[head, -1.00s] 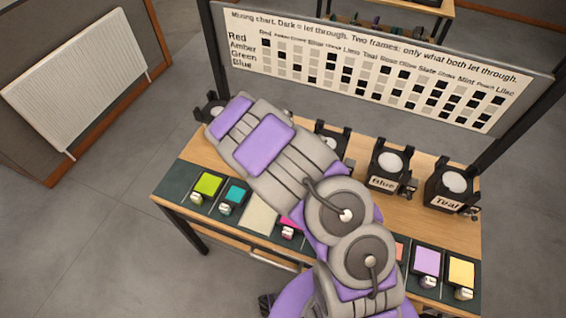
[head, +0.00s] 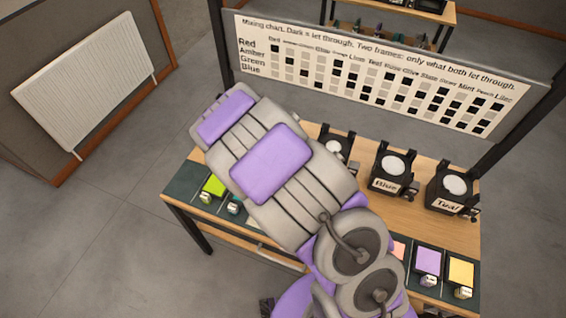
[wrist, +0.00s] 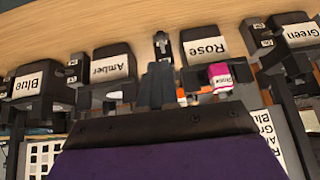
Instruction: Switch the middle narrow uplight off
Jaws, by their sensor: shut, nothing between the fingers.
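Black uplights with round white tops stand along the back of the bench. In the head view I see the Blue uplight (head: 390,170), the Teal uplight (head: 452,190) and a partly hidden one (head: 336,146). My arm covers the rest of the row. In the wrist view, boxes labelled Amber (wrist: 110,68) and Rose (wrist: 205,46) flank my gripper (wrist: 161,72), which is shut and empty. A small dark fitting (wrist: 162,42) shows just beyond the fingertips. I cannot tell whether they touch it, nor which uplight is the middle narrow one.
Blue (wrist: 32,85) and Green (wrist: 297,33) boxes stand farther out in the wrist view. A pink Rose tag (wrist: 220,76) sits close right of the fingers. Colored frames, including lilac (head: 428,261) and yellow (head: 461,271), line the bench front. A mixing chart (head: 370,78) stands behind.

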